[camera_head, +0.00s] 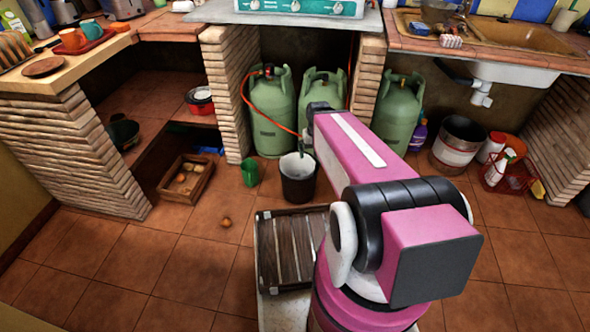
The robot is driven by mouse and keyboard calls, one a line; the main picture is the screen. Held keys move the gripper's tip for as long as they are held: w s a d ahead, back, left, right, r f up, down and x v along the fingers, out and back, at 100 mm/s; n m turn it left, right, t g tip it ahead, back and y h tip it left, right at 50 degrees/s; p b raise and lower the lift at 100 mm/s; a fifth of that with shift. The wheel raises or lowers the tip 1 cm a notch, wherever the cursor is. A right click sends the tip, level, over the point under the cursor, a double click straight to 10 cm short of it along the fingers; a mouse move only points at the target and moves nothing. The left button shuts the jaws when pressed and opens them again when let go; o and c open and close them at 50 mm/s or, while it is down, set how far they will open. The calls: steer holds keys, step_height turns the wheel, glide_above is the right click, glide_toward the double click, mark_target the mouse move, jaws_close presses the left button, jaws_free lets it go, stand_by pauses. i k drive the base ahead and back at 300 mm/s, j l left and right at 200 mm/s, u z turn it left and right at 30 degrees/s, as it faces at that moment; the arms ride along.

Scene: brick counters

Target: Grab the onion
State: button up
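A small round brown-orange item (226,221) lies alone on the tiled floor, left of centre; it looks like an onion, but it is too small to be sure. A wooden crate (168,192) on the floor behind it, to the left, holds several round items of yellow and brown tones, which may also be onions or potatoes. My pink arm reaches forward from the lower right toward the gas bottles.
Green gas bottles (272,110) stand under the counter. A slatted dark crate (278,262) lies beside my arm. Brick counter supports (75,150) stand left. Floor at the front left is clear.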

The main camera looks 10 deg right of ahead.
mark_target(226, 222)
steer(key=k, duration=0.85)
